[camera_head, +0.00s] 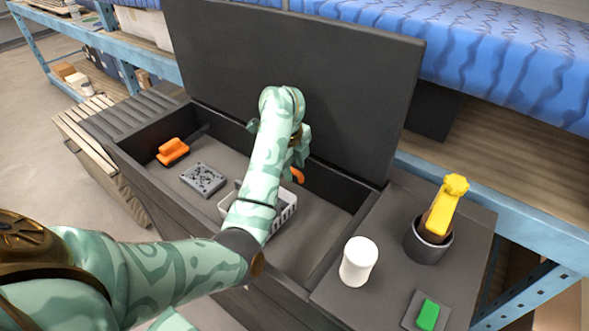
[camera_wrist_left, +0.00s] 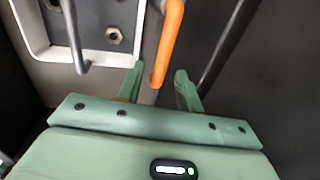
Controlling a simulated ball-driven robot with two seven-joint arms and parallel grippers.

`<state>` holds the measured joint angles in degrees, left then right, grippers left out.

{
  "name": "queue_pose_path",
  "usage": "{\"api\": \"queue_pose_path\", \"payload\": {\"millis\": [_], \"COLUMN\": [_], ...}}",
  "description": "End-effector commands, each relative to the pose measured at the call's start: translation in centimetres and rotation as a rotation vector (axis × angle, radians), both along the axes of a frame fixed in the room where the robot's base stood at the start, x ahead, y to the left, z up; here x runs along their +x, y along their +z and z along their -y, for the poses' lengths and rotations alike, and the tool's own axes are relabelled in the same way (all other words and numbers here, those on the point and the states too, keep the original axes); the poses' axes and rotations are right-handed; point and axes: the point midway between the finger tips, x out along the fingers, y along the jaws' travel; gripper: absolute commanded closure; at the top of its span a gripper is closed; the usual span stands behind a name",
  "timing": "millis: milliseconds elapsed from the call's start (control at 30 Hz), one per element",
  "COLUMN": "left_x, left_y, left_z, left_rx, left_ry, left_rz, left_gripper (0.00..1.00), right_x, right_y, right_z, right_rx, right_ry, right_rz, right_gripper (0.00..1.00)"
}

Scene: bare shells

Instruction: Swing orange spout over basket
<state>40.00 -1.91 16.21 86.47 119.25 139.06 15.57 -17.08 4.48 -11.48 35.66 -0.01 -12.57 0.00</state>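The orange spout (camera_wrist_left: 169,38) shows in the left wrist view as a bent rod whose lower end lies between the fingers of my left gripper (camera_wrist_left: 158,84). The fingers are apart, with visible gaps on both sides of the rod. In the head view a bit of the spout (camera_head: 297,175) shows beside my left forearm, near the back of the bin; the rest is hidden. The white basket (camera_head: 288,209) sits in the bin, partly covered by my arm. In the wrist view its rim (camera_wrist_left: 38,48) and a hex nut (camera_wrist_left: 113,36) inside it show left of the spout.
The black lid (camera_head: 340,75) stands open behind the bin. A grey block (camera_head: 203,179) and an orange handle (camera_head: 172,150) are at the bin's left. On the right shelf are a white jar (camera_head: 358,262), a dark cup (camera_head: 428,246) with a yellow tool, and a green block (camera_head: 428,315).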

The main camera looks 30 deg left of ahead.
Motion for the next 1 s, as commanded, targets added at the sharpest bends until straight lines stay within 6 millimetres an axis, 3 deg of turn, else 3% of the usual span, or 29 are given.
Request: {"api": "queue_pose_path", "payload": {"millis": [233, 367, 733, 1000], "left_x": [0.0, 0.0, -0.3, -1.3], "left_y": [0.0, 0.0, 0.2, 0.5], "left_z": [0.0, 0.0, 0.0, -0.2], "left_rx": [0.000, 0.000, 0.000, -0.001], "left_ry": [0.000, 0.000, -0.033, -0.184], "left_rz": [0.000, 0.000, 0.000, 0.000], "left_gripper": [0.67, 1.00, 1.00, 1.00], "right_x": [-0.5, -0.5, -0.2, 0.4], "right_y": [0.1, 0.0, 0.5, 2.5], "right_z": [0.1, 0.1, 0.2, 0.2], "right_rx": [-0.001, -0.001, -0.004, -0.003], "right_ry": [0.000, 0.001, 0.001, 0.001], "right_rz": [-0.007, -0.007, -0.002, 0.012], "right_gripper": [0.64, 0.64, 0.64, 0.64]}}
